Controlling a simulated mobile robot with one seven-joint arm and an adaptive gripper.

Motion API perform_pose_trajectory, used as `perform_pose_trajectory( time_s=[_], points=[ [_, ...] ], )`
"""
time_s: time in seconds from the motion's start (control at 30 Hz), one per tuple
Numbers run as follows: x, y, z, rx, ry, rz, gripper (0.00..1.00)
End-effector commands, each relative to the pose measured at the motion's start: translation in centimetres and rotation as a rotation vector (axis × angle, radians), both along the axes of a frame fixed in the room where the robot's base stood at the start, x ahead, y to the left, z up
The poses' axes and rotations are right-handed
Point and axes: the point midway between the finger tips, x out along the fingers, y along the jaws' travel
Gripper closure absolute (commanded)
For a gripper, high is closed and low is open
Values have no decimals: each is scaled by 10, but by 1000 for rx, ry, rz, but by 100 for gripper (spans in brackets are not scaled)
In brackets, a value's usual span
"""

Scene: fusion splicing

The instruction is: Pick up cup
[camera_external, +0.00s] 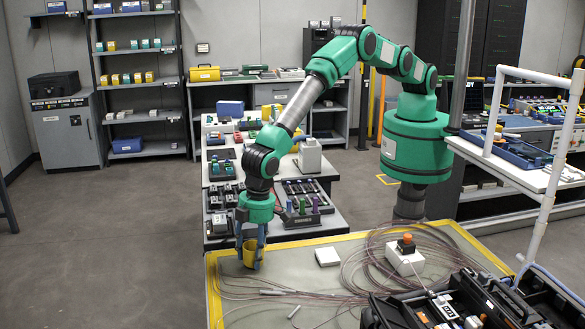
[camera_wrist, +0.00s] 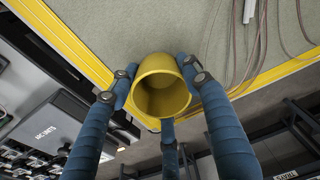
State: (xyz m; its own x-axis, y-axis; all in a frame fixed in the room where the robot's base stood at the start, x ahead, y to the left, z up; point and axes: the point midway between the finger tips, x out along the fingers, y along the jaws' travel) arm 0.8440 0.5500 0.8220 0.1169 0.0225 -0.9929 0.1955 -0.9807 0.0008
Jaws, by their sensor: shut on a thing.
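A yellow cup (camera_external: 250,254) is between the blue fingers of my gripper (camera_external: 250,258), at the left back corner of the yellow-edged table (camera_external: 345,243). In the wrist view the cup (camera_wrist: 160,86) has its open mouth toward the camera and looks empty. The fingers of my gripper (camera_wrist: 158,88) press on its sides, with another finger below it in the picture. My gripper is shut on the cup. I cannot tell whether the cup's base touches the table.
Thin reddish cables (camera_external: 370,262) lie looped over the table. A white box with an orange button (camera_external: 405,256) and a small white block (camera_external: 327,256) stand on it. Open black cases (camera_external: 480,300) fill the front right. A bench with devices (camera_external: 300,195) stands behind.

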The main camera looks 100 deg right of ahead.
Motion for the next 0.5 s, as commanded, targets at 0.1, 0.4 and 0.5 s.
perform_pose_trajectory(
  time_s=[0.1,0.4,0.5],
  points=[
    [1,1,12,2,-3,0,83],
    [-13,-8,32,0,0,0,83],
    [-24,-15,33,0,0,0,83]
  ],
)
